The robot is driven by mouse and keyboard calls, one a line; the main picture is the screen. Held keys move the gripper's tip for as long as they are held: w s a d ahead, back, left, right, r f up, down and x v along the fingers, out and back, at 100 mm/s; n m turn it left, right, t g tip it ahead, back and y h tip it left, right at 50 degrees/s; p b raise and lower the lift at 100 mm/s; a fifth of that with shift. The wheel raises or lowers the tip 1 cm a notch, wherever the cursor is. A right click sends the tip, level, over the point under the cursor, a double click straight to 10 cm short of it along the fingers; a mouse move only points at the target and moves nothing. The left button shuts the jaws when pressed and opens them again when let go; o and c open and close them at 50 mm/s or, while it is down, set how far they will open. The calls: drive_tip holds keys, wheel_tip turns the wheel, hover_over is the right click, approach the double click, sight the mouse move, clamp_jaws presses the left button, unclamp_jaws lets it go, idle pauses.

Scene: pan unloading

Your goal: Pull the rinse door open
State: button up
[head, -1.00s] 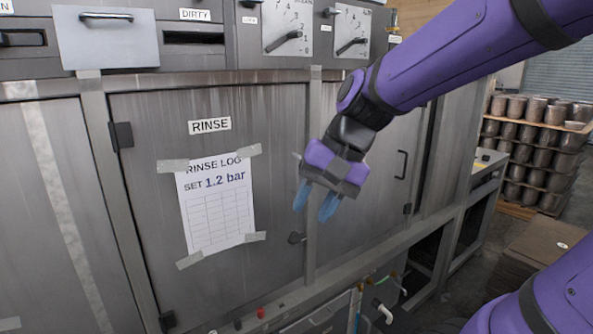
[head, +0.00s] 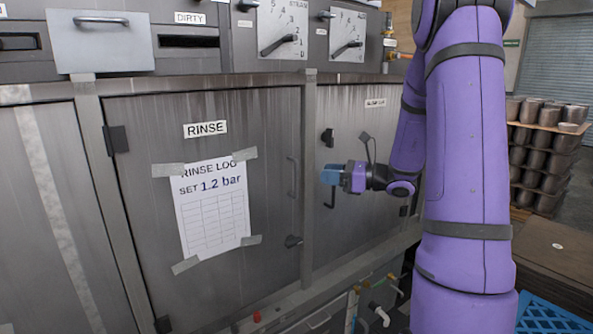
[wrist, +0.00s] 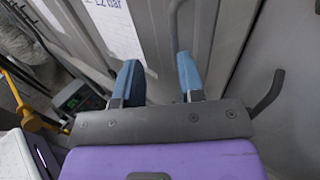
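The rinse door (head: 255,130) is a grey steel panel labelled RINSE and looks shut in its frame.
A taped rinse log sheet (head: 212,205) is on the rinse door. The neighbouring door (head: 350,110) has a dark handle, seen close beside my gripper in the wrist view (wrist: 270,95). Pipes and valves (head: 375,305) are low down. Stacked pots (head: 545,150) stand at the far right.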

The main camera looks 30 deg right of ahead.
sight(297, 169)
drive_tip(key=shift+m+t, duration=0.4)
drive_tip(key=x, duration=0.6)
drive_tip(key=w+d+x, duration=0.1)
drive_tip(key=x, duration=0.3)
drive_tip(key=shift+f, duration=0.3)
clamp_jaws()
